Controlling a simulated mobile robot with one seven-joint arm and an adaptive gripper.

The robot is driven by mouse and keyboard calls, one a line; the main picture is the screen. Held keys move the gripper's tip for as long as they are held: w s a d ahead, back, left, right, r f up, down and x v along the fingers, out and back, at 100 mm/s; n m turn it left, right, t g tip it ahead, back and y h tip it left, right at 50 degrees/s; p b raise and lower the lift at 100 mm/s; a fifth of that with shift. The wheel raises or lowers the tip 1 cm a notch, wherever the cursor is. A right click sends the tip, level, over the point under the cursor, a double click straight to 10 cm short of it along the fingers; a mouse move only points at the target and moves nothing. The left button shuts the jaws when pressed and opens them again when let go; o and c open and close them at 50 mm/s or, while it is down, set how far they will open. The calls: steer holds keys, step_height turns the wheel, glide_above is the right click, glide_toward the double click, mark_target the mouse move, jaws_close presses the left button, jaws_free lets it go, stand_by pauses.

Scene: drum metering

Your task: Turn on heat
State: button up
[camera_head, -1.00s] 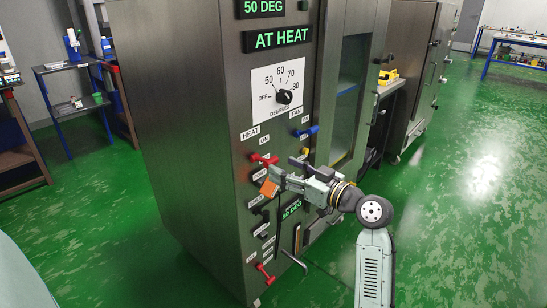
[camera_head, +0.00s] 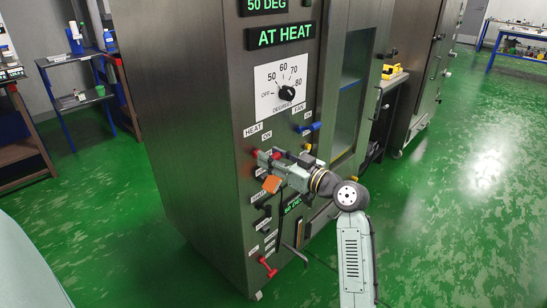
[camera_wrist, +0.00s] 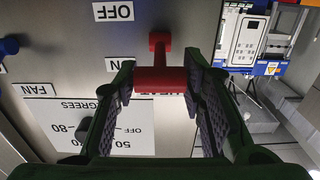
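The red HEAT handle (camera_head: 262,156) sits on the steel cabinet's front, below the HEAT label (camera_head: 253,131). In the wrist view, which is upside down, the red handle (camera_wrist: 158,78) is a T-shaped bar on a stem, with ON and OFF labels beside it. My gripper (camera_head: 270,163) is at the handle. Its fingers (camera_wrist: 158,84) are spread, one at each end of the bar. I cannot tell whether they touch it. The gripper partly hides the handle in the head view.
A blue FAN handle (camera_head: 310,127) is to the right. Above are a dial (camera_head: 287,93) and a display reading AT HEAT (camera_head: 284,35). Another red handle (camera_head: 267,266) is low on the cabinet (camera_head: 190,130). Green floor is open at right.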

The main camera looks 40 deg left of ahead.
jaws_close()
stand_by(0.4)
steer(key=shift+a+r+h+p, duration=0.1)
steer(key=shift+r+h+p, duration=0.5)
steer(key=shift+r+p, duration=0.3)
steer(key=shift+a+r+h+p, duration=0.2)
steer(key=shift+h+p, duration=0.2)
steer(key=shift+p, duration=0.35)
steer(key=shift+a+h+p, duration=0.15)
steer(key=shift+h+p, duration=0.7)
steer(key=shift+h, duration=0.05)
steer(key=shift+o, duration=2.3)
jaws_free()
